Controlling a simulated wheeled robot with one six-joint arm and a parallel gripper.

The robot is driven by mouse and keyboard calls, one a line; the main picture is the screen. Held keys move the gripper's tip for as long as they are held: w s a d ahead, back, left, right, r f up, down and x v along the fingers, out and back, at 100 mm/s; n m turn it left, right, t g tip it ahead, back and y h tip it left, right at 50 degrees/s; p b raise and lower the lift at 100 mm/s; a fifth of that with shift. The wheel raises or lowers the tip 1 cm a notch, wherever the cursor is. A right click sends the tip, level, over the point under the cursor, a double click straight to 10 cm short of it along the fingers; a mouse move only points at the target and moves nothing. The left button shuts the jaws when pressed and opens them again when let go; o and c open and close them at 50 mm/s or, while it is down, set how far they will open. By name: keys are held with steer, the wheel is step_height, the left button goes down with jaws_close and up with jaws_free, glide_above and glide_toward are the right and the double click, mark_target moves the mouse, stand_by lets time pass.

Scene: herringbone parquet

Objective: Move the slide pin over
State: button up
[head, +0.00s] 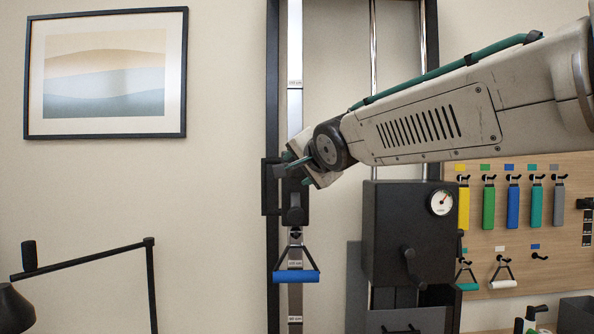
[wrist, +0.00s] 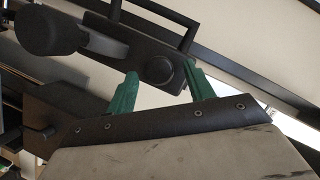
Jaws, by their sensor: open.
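A black carriage (head: 270,200) sits on the upright rail (head: 295,120) of a cable machine. A handle with a blue grip (head: 296,277) hangs below it. In the wrist view, a round dark knob (wrist: 158,70), which looks like the slide pin, stands out from the carriage's dark plate (wrist: 105,62). My gripper (wrist: 161,73) is open, its green fingertips on either side of the knob with gaps showing. I cannot tell how deep the knob sits between them. In the head view my gripper (head: 294,163) is at the carriage's upper part, and my wrist hides the knob.
A dark box with a gauge (head: 410,232) stands right of the rail, under my arm. A pegboard (head: 520,225) with coloured grips and handles is at the right. A black-framed picture (head: 107,134) hangs at the left. A dark bar frame (head: 90,260) stands at the lower left.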

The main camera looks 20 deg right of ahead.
steer(key=shift+x, duration=1.25)
jaws_close()
steer(key=shift+s+a, duration=0.15)
steer(key=shift+s, duration=0.35)
steer(key=shift+s+a, duration=0.15)
steer(key=shift+s, duration=0.3)
jaws_free()
steer(key=shift+s+r, duration=0.1)
steer(key=shift+s, duration=0.05)
